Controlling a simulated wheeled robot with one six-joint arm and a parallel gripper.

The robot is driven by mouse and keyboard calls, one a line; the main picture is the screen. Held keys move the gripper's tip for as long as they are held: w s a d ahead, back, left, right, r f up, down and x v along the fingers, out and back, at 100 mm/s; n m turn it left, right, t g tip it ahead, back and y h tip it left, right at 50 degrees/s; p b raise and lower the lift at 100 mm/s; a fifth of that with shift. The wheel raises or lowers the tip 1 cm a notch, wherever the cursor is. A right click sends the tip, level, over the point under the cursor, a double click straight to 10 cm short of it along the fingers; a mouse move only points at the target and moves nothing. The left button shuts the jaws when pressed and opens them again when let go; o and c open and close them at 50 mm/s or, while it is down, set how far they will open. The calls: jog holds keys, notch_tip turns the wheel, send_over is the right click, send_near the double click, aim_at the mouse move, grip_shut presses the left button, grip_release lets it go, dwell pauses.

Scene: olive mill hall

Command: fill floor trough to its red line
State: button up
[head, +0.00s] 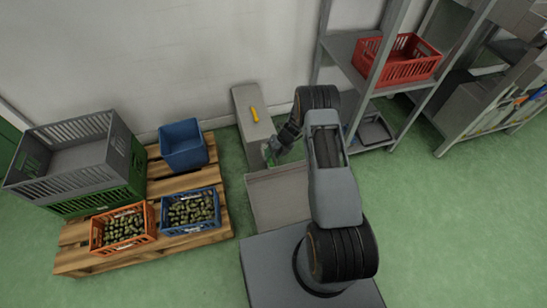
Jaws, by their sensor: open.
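A low beige-grey box-like form (280,200) lies on the floor just in front of my base; it may be the floor trough, but I cannot make out its inside or a red line. Behind it, by the wall, stands a narrow grey box (246,100) with a yellow handle or bar (254,114) on top. My gripper (268,156) is open, low at the front end of the grey box and near the far edge of the beige-grey form. It is small in view, and I cannot tell whether it touches either. My arm hides part of the area to the right.
A wooden pallet (160,255) at left bears an orange crate (97,232) and a blue crate (166,222) of olives, a blue bin (183,146) and stacked grey and green crates (70,165). Metal shelving at right holds a red crate (400,66). Green floor is clear at lower right.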

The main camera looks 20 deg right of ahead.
jog(key=shift+x, duration=0.8)
jog(key=shift+c, duration=0.3)
grip_shut()
